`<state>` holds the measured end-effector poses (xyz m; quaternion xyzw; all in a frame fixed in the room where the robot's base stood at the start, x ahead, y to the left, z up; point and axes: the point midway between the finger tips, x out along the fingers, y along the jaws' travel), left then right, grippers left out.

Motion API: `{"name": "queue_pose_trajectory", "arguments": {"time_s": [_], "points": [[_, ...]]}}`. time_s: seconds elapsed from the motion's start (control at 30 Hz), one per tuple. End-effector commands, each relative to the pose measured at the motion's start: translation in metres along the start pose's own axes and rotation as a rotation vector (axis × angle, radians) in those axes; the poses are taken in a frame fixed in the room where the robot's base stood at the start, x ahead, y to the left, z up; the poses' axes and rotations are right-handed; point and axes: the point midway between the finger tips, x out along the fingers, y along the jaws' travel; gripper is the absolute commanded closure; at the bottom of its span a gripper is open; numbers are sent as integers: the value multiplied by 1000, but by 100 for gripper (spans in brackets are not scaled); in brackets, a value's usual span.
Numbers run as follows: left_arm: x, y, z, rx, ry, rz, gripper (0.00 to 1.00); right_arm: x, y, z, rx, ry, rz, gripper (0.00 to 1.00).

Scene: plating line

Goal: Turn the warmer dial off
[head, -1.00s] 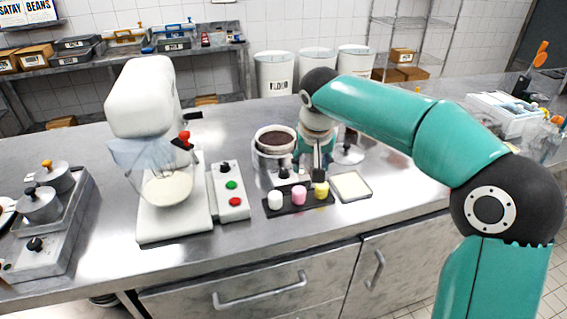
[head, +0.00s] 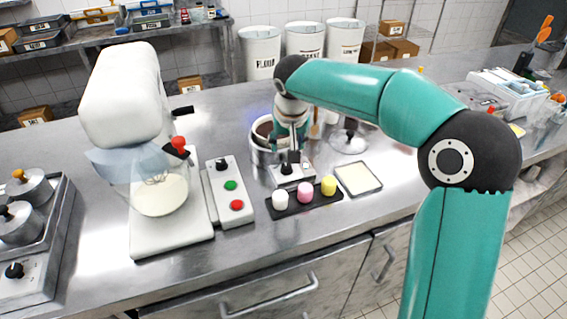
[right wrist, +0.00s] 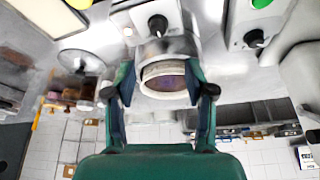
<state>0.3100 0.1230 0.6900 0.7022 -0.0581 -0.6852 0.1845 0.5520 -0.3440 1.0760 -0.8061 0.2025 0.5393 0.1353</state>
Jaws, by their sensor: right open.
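The warmer (head: 305,172) is a small silver box with a black dial (head: 286,168) on its front, and a round pot (head: 259,152) with dark brown contents sits behind the dial. My right gripper (head: 294,152) is over the warmer, close to the dial, and partly hides it and the pot. My left gripper is not in view.
A black tray (head: 303,207) with white, pink and yellow cups stands in front of the warmer, with a pale square pan (head: 358,179) to its right. A white mixer (head: 122,95) and its button panel (head: 229,194) stand left. Another dial unit (head: 28,285) is far left.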

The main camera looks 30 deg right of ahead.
Motion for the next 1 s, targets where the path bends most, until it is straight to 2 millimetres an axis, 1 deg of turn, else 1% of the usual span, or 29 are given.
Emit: {"name": "queue_pose_trajectory", "arguments": {"time_s": [0.03,0.3,0.4,0.5,0.6,0.7,1.0], "points": [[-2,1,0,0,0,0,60,12,2,1,2,-5,3,46],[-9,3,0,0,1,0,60,70,5,2,6,-6,3,46],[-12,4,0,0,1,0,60,88,5,1,6,-5,4,46],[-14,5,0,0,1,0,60,103,5,1,7,-4,3,46],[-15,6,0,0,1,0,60,113,5,1,7,-2,2,46],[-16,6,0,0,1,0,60,119,5,1,6,-2,2,46],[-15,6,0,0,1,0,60,121,5,1,7,0,1,46]]}}
